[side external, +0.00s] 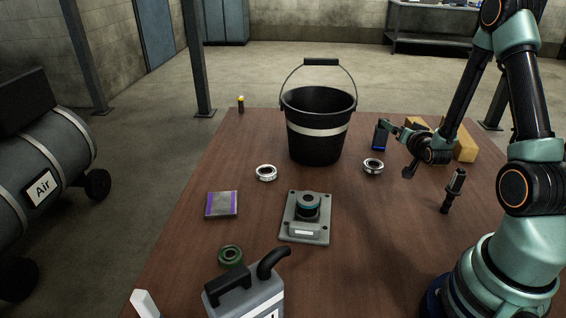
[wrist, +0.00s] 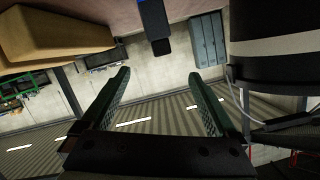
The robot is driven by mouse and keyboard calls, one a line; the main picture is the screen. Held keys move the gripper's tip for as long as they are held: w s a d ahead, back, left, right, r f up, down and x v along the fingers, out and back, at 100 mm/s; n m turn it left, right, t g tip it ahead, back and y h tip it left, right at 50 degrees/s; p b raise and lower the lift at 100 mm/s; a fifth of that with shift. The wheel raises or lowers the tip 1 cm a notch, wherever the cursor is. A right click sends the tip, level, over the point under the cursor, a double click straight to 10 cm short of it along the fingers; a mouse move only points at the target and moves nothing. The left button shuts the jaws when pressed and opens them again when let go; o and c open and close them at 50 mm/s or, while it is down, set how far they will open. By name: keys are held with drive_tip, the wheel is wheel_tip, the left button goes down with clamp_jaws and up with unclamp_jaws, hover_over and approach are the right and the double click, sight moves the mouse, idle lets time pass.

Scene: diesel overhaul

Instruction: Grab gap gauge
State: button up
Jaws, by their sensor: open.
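A small upright blue and black object (side external: 380,137) stands on the table right of the black bucket; it may be the gap gauge, but its details are too small to tell. In the wrist view, the blue and black object (wrist: 152,18) is at the top centre, partly cut off by the frame edge. My gripper (side external: 397,148) is close to it at the right side of the table, with its fingers apart. In the wrist view my gripper (wrist: 159,76) is open and empty. The object lines up with the gap between the fingers, beyond their tips.
The black bucket (side external: 316,140) stands left of my gripper and also fills the wrist view's right side (wrist: 275,75). A tan block (side external: 464,146) lies to the right. A metal ring (side external: 373,166) and a black tool (side external: 453,190) are nearer. A grey plate assembly (side external: 306,232) sits mid-table.

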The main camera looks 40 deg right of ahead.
sight(381, 134)
drive_tip(key=shift+a+f+x, duration=0.1)
drive_tip(key=shift+f+x, duration=0.25)
drive_tip(key=shift+x, duration=1.75)
drive_tip(key=shift+a+f+x, duration=0.1)
drive_tip(key=shift+f+x, duration=0.2)
drive_tip(key=shift+x, duration=1.85)
drive_tip(key=shift+a+f+x, duration=0.1)
drive_tip(key=shift+f+x, duration=0.25)
drive_tip(key=shift+x, duration=1.75)
drive_tip(key=shift+s, duration=0.15)
drive_tip(key=shift+c, duration=0.3)
drive_tip(key=shift+r, duration=0.1)
clamp_jaws()
